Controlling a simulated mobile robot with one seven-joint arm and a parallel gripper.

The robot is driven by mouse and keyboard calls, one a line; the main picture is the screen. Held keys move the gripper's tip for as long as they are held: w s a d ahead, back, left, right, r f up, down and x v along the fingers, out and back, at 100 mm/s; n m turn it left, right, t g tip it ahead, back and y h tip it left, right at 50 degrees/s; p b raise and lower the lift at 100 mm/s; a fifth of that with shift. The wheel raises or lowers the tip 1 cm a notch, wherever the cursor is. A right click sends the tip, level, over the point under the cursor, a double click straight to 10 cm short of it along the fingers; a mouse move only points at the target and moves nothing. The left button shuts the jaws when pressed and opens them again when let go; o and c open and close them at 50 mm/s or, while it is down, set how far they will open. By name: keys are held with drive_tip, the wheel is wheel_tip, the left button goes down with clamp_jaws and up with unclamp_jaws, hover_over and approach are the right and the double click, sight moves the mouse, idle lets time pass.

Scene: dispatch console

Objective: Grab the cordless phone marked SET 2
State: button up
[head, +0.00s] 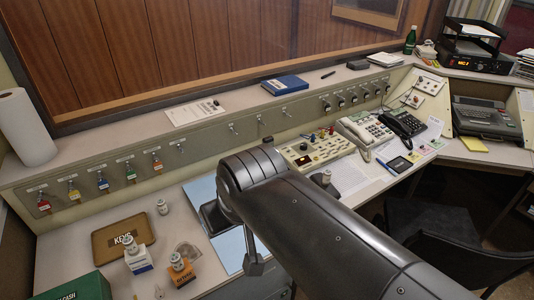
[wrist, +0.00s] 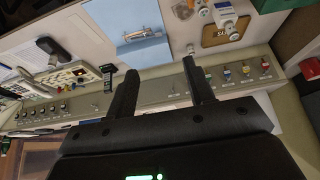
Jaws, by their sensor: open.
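No label reading SET 2 is legible in either view. In the wrist view a small dark upright item (wrist: 107,77), possibly a cordless handset, stands between the beige button console (wrist: 68,76) and the blue sheet (wrist: 125,30). My arm seems to hide that spot in the head view. A cream desk phone (head: 365,131) and a black desk phone (head: 403,124) stand right of the console; both look like desk sets. My gripper (wrist: 160,66) is open and empty in the wrist view, its fingers apart and touching nothing I can make out.
Key hooks with coloured tags (head: 102,181) line the panel at left. A brown keys tray (head: 122,238), small bottles and boxes, and a green cash box (head: 80,288) crowd the front left. A black chair (head: 450,235) is at right. A small dark object (head: 326,179) stands beside my arm.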

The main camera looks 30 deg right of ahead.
idle(0.4)
drive_tip(key=o, duration=0.4)
drive_tip(key=w+d+r, duration=0.2)
drive_tip(key=w, duration=0.4)
drive_tip(key=w+d+r, duration=0.2)
drive_tip(key=w, duration=0.4)
drive_tip(key=g, duration=0.1)
hover_over(268, 145)
drive_tip(key=s+d, duration=0.2)
drive_tip(key=s, duration=0.1)
wheel_tip(268, 145, down, 20)
drive_tip(key=x, duration=0.5)
drive_tip(key=shift+a, duration=0.15)
drive_tip(key=shift+a+x, duration=0.2)
drive_tip(key=shift+x, duration=1.1)
drive_tip(key=shift+a+x, duration=0.15)
drive_tip(key=shift+x, duration=1.1)
